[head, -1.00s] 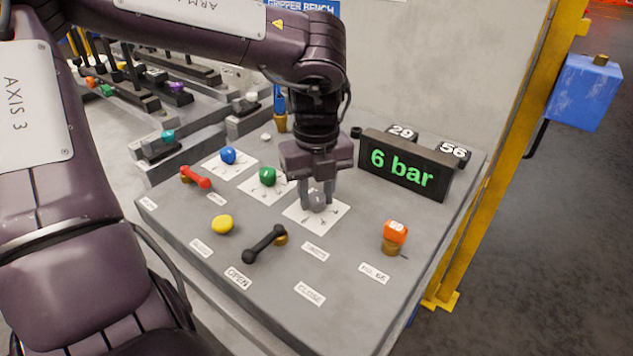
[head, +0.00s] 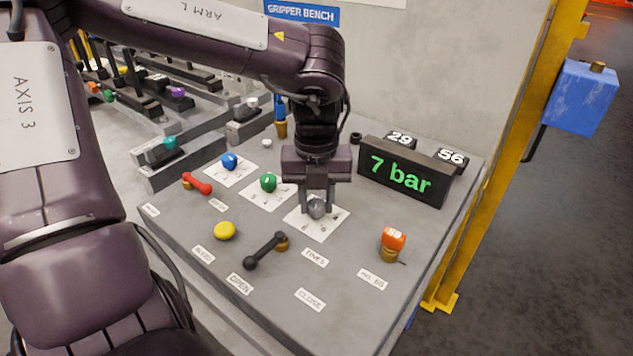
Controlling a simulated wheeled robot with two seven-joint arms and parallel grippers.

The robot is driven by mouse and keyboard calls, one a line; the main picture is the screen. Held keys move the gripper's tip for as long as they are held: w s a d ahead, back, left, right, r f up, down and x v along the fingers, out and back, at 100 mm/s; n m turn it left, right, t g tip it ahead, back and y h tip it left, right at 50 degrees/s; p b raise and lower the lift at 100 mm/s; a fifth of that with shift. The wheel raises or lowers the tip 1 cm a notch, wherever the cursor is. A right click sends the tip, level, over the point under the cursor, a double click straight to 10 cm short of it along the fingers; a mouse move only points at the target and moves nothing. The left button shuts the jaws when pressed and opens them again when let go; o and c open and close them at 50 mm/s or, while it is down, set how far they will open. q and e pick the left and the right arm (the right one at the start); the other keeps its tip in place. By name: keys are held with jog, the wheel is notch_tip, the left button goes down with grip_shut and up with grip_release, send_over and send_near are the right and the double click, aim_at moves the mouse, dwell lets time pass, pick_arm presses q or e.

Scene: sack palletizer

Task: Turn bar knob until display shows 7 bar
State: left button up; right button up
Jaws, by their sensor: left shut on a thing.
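The display (head: 402,172) at the back right of the grey bench reads "7 bar" in green. My left gripper (head: 318,210) points down over a white dial plate (head: 325,228) and is shut on a small grey knob (head: 318,208). The gripper fingers hide part of the knob and its marks. My right gripper is not in view.
Near the gripper are a green knob (head: 268,183), a blue knob (head: 230,160), a red lever (head: 198,184), a yellow button (head: 225,230), a black lever (head: 265,250) and an orange knob (head: 393,242). The bench front between labels is clear.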

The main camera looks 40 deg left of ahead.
aim_at(317, 203)
pick_arm(q)
jog(key=o, duration=1)
jog(key=shift+c, duration=0.2)
jog(key=shift+r, duration=3.95)
